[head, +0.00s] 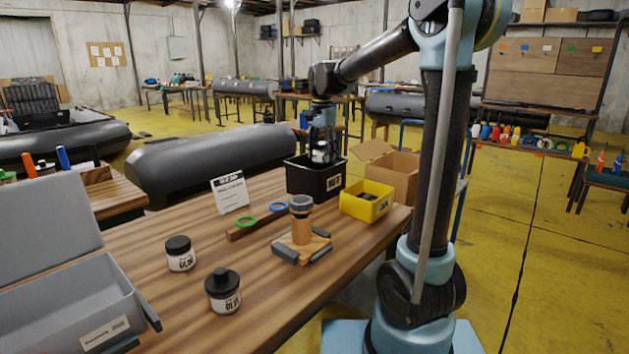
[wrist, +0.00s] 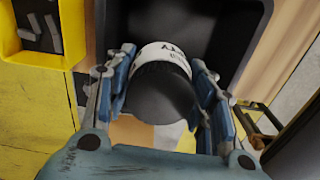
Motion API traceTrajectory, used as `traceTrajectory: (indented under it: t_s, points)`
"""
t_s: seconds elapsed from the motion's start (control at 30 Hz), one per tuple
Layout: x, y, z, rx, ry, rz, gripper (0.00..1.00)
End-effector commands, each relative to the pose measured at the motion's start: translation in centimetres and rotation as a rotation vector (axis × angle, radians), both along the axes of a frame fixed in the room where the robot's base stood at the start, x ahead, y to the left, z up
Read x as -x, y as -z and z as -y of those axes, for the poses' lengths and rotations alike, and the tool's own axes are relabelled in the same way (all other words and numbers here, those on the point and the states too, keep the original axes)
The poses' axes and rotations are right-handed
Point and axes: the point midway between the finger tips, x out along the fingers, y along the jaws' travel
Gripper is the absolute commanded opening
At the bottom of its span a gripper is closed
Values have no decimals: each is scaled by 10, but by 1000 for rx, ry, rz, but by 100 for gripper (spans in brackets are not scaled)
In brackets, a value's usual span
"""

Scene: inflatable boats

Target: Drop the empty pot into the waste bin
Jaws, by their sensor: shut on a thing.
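My gripper (head: 321,138) is shut on a pot with a white label and dark lid, held over the black waste bin (head: 303,181) at the far end of the workbench. In the wrist view the pot (wrist: 162,72) sits between the two fingers (wrist: 160,95), with the dark bin interior (wrist: 228,25) behind it. In the head view the pot (head: 320,153) shows at the bin's opening, its lower part near the front rim. Two other labelled pots stand on the bench: one with a flat black lid (head: 180,254) and one with a knobbed black cap (head: 223,291).
A yellow box (head: 366,201) stands right of the bin, and a cardboard box (head: 390,170) behind it. A wooden stand with a dark-topped piece (head: 301,225), a rack with green and blue rings (head: 262,219) and a white sign (head: 230,193) are nearer. A grey case (head: 60,300) lies at left.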

Motion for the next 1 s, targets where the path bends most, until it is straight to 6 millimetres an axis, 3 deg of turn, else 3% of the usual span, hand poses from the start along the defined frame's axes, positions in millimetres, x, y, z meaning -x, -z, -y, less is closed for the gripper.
traceTrajectory:
  t_s: [0.23, 0.57, 0.6, 0.7, 1.0]
  points:
    - [-1, 16, 1, 0, 2, 0, 26]
    - [0, 18, 1, 0, 2, 0, 26]
    - [0, 18, 1, 0, 2, 0, 54]
    - [0, 18, 1, 0, 2, 0, 73]
    - [0, 18, 1, 0, 1, 0, 73]
